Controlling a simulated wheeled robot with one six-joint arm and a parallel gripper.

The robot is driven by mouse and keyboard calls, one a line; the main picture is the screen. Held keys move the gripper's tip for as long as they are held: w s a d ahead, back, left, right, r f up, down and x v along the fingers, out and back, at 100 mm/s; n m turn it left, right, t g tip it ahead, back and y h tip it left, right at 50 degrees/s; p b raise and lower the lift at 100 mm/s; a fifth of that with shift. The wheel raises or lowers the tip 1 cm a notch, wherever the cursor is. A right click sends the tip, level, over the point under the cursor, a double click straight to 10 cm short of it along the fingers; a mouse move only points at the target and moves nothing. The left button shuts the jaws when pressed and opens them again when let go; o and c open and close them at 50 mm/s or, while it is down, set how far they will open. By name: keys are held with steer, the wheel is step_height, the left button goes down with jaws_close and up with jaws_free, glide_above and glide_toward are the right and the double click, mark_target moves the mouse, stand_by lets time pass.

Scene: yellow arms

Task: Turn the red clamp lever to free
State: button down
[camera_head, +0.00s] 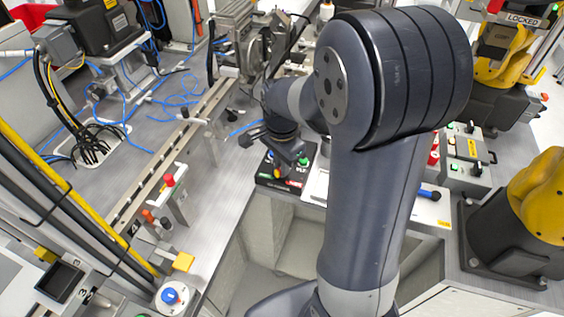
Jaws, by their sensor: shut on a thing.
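My gripper (288,158) is low over a small black control panel (264,183), pointing down at it. The jaws are shut on what I take to be the red clamp lever of this panel. The lever itself is hidden by the fingers and wrist, so I cannot tell its angle. The panel carries a green label, a red label (293,183), and blue and green buttons around the jaws. The lettering is too small to read.
My arm covers the centre right. To the left, a small white block with a red handle (168,180) stands by the long rail (150,183). Yellow robot arms (540,190) stand at the right.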

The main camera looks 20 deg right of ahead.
steer(key=shift+m, duration=1.6)
steer(key=c, duration=1.4)
jaws_free()
steer(key=shift+c, duration=0.2)
step_height(320, 180, up, 11)
steer(key=shift+f, duration=0.1)
